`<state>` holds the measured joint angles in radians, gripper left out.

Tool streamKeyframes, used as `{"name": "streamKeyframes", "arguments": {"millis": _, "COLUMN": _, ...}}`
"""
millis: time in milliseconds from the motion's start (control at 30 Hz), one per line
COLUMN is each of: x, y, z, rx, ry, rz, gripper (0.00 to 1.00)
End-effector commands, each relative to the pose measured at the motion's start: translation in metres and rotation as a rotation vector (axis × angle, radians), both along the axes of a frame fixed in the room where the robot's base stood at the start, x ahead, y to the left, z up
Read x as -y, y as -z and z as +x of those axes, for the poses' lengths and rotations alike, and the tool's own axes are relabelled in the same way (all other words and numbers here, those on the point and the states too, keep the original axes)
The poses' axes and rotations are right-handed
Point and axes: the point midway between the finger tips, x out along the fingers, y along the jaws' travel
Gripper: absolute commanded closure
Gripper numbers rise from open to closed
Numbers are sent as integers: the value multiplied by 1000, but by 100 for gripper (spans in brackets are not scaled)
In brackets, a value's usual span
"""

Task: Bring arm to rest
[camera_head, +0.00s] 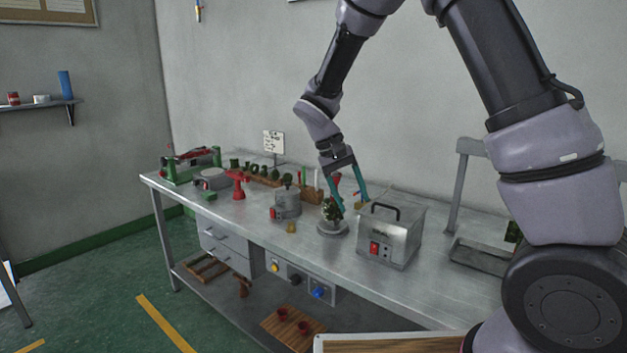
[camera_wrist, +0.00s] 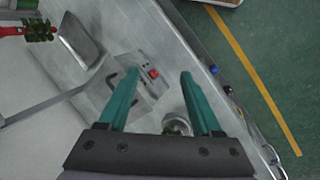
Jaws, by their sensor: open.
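My gripper (camera_head: 350,194) hangs over the metal workbench (camera_head: 330,262), above a round grey base (camera_head: 332,229) that carries a small dark green tree-like piece (camera_head: 332,209). Its teal fingers are spread apart with nothing between them. In the wrist view my gripper (camera_wrist: 158,98) is also open and empty. My arm reaches in from the upper right of the head view and bends down at the wrist. Whether a fingertip touches the green piece cannot be told.
A steel box with a handle and red switch (camera_head: 388,238) stands just right of my gripper. A grey pot (camera_head: 286,203) stands left of it. Several small tools and green pieces line the back. A grey frame (camera_head: 480,255) stands at the right. Green floor lies in front.

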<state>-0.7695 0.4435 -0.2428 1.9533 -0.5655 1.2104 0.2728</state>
Motion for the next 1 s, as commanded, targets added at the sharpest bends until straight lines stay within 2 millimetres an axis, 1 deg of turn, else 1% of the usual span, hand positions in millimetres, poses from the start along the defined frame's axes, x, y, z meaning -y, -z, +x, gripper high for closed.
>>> {"name": "streamKeyframes", "arguments": {"millis": 33, "x": 11, "y": -17, "z": -2, "rx": 15, "ry": 29, "rz": 48, "gripper": 34}}
{"name": "streamKeyframes", "arguments": {"millis": 200, "x": 40, "y": -63, "z": -15, "rx": 67, "ry": 96, "rz": 195, "gripper": 34}}
{"name": "streamKeyframes", "arguments": {"millis": 367, "x": 67, "y": -103, "z": -33, "rx": 136, "ry": 154, "rz": 322, "gripper": 34}}
{"name": "streamKeyframes", "arguments": {"millis": 500, "x": 89, "y": -134, "z": -52, "rx": 212, "ry": 197, "rz": 419, "gripper": 34}}
{"name": "streamKeyframes", "arguments": {"millis": 700, "x": 117, "y": -172, "z": -85, "rx": 343, "ry": 246, "rz": 534, "gripper": 34}}
{"name": "streamKeyframes", "arguments": {"millis": 800, "x": 129, "y": -187, "z": -103, "rx": 416, "ry": 267, "rz": 579, "gripper": 34}}
{"name": "streamKeyframes", "arguments": {"millis": 1000, "x": 146, "y": -209, "z": -138, "rx": 571, "ry": 299, "rz": 644, "gripper": 34}}
